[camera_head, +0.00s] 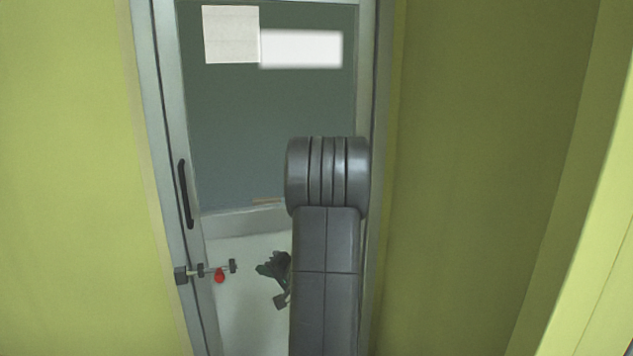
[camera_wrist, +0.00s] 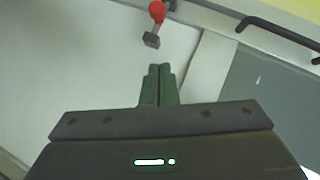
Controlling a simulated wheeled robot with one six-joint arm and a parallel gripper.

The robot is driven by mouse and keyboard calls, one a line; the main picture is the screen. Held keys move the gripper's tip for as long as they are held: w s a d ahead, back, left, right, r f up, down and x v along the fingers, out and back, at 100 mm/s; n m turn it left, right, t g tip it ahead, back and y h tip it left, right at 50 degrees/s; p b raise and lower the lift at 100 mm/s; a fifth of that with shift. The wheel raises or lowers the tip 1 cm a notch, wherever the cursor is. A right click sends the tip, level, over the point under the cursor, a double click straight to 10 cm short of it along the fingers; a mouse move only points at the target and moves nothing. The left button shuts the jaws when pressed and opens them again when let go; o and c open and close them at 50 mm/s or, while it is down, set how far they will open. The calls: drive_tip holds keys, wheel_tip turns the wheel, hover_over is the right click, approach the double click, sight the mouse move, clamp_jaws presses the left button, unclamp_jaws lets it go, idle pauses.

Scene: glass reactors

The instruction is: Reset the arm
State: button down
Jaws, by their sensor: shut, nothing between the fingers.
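My gripper (camera_wrist: 158,72) shows in the wrist view with its two dark green fingers together, shut and empty. In the head view my gripper (camera_head: 262,270) is partly hidden behind my grey arm, in front of the lower white part of a door. The door's latch (camera_head: 205,270), a bar with a red knob (camera_head: 219,276), is to the left of the gripper and apart from it. In the wrist view the red knob (camera_wrist: 157,11) is above the fingertips, with a gap between.
The grey-framed door has a dark glass pane (camera_head: 270,120) and a black vertical handle (camera_head: 185,194). The handle also shows in the wrist view (camera_wrist: 280,32). White papers (camera_head: 231,34) are on the pane. Yellow-green walls (camera_head: 65,180) stand on both sides.

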approach(221, 271)
drive_tip(key=w, duration=0.3)
drive_tip(key=a, duration=0.1)
drive_tip(key=a+f, duration=0.1)
drive_tip(key=a, duration=0.1)
drive_tip(key=shift+s+f, duration=0.25)
drive_tip(key=shift+s, duration=0.1)
drive_tip(key=w+d+r+p, duration=0.1)
drive_tip(key=w+d+p, duration=0.1)
drive_tip(key=d+p, duration=0.55)
drive_tip(key=b+v, duration=0.1)
drive_tip(key=v, duration=0.9)
drive_tip(key=shift+s+r, duration=0.2)
